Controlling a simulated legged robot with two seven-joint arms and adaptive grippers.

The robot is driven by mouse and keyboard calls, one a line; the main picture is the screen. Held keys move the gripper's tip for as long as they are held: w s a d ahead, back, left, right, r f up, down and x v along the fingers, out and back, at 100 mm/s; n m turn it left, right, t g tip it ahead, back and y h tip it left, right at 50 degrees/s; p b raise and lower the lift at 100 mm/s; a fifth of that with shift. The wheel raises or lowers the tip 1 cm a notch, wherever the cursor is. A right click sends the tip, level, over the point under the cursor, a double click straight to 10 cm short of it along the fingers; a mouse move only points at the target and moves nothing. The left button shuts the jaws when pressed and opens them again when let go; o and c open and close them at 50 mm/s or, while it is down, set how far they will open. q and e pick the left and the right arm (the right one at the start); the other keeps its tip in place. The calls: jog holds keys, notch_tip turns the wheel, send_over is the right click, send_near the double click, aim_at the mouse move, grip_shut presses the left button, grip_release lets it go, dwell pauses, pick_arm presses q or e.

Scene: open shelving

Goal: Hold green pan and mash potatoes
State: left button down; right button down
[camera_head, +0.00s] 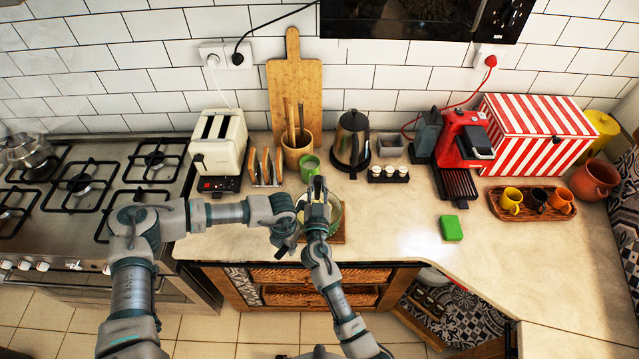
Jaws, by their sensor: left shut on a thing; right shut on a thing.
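The green pan (335,216) stands on a small wooden board (339,239) near the counter's front edge, partly hidden by my arms. My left gripper (287,242) is at the pan's left side, shut on what seems to be its handle, which is mostly hidden. My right gripper (317,198) is over the pan, shut on an upright tool that seems to be the masher. The masher's lower end and the potatoes are hidden behind the gripper and arm.
A green mug (310,167) stands close behind the pan. A toaster (219,146), toast rack (266,167), utensil pot (297,153) and kettle (351,143) line the back. A green block (451,228) lies right; the counter between is clear.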

jog(key=shift+s+a, duration=0.1)
jog(key=shift+s, duration=1.45)
jog(key=w+d, duration=0.2)
jog(key=d, duration=0.1)
jog(key=shift+d+r, duration=0.1)
dwell(0.5)
